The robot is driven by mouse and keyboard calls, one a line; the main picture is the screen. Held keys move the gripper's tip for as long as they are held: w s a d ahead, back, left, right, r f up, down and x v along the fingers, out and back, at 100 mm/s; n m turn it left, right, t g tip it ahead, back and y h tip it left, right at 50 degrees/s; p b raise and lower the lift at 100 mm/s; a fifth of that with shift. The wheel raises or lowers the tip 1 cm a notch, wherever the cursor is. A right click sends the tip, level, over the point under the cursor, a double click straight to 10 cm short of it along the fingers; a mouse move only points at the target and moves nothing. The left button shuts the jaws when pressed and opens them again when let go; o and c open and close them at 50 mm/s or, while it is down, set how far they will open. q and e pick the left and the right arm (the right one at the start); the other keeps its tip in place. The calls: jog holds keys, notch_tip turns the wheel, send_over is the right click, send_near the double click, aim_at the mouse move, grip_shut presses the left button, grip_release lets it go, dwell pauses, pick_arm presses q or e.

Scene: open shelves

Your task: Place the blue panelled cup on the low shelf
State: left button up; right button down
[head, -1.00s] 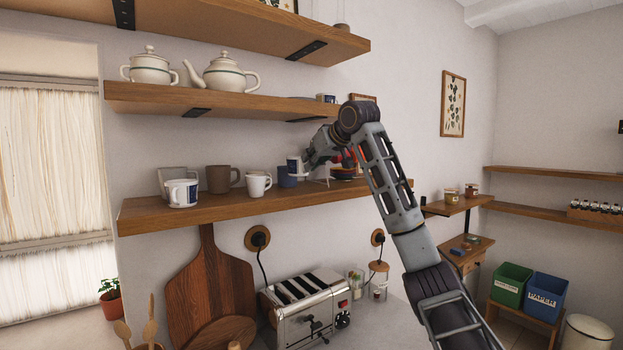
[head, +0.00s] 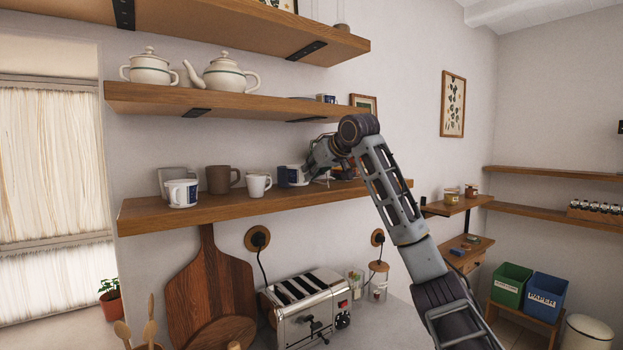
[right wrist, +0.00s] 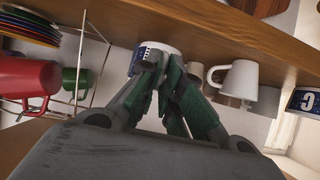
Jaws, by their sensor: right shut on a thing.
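The blue panelled cup (head: 297,175), white with a blue panel, is at the middle of the low shelf (head: 160,218). My right gripper (head: 309,172) is shut on it from the right. In the right wrist view the cup (right wrist: 158,48) shows at the fingertips of my gripper (right wrist: 164,72), close to the wooden shelf (right wrist: 225,38). The cup looks upright, and its base is at or just over the board; I cannot tell whether it touches. My left gripper is not in view.
A dark blue mug (head: 283,177) stands just left of the held cup. White (head: 258,185), brown (head: 219,179) and blue-and-white (head: 182,193) mugs stand further left. In the right wrist view a wire rack (right wrist: 92,62) and a red mug (right wrist: 28,82) are close by.

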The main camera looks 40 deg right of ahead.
jog(key=shift+f, duration=0.95)
jog(key=shift+f, duration=0.15)
jog(key=c, duration=1.6)
grip_release()
jog(key=b+v, duration=0.2)
jog(key=v, duration=1)
